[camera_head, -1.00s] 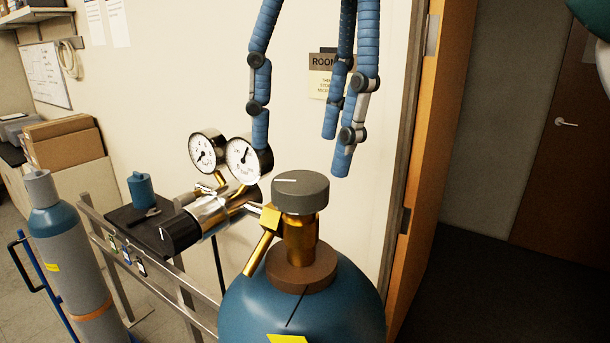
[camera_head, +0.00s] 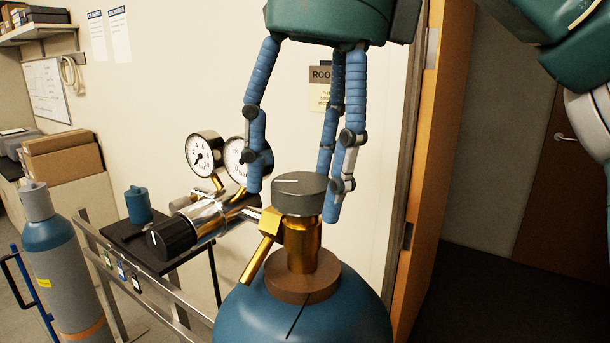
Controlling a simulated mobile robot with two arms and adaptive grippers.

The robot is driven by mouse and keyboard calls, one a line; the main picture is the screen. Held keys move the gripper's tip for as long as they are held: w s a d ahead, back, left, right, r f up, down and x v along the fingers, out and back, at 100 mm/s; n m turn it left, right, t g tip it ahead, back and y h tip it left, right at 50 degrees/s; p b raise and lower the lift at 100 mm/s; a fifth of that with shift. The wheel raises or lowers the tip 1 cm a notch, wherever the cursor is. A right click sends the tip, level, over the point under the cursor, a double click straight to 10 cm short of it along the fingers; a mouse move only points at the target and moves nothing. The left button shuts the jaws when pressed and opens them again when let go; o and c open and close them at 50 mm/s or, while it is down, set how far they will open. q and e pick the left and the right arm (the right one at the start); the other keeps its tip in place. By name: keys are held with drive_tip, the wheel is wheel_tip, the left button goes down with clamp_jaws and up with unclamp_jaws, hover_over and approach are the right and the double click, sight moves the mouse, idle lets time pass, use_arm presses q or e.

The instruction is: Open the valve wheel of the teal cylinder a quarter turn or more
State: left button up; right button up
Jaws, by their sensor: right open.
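The teal cylinder (camera_head: 350,310) stands upright at the bottom centre. Its grey valve wheel (camera_head: 300,195) tops the brass valve stem and has a white line on its top face, running roughly left to right. My right gripper (camera_head: 295,196) comes from above with its blue fingers spread around the wheel, one to its left and the others at its right and behind. It is open; I cannot tell whether any finger touches the wheel. My left gripper does not show.
A regulator with a black knob (camera_head: 172,239) and two gauges (camera_head: 204,151) juts left from the valve. A grey cylinder (camera_head: 65,275) stands at far left beside a metal rail. A small dark table (camera_head: 120,233) holds a blue object. An orange door frame (camera_head: 432,150) is at right.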

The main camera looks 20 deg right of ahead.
drive_tip(key=c, duration=1.4)
drive_tip(key=m, duration=0.2)
drive_tip(key=shift+m, duration=0.3)
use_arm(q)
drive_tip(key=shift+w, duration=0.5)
use_arm(e)
drive_tip(key=o, duration=1.5)
drive_tip(key=shift+o, duration=0.2)
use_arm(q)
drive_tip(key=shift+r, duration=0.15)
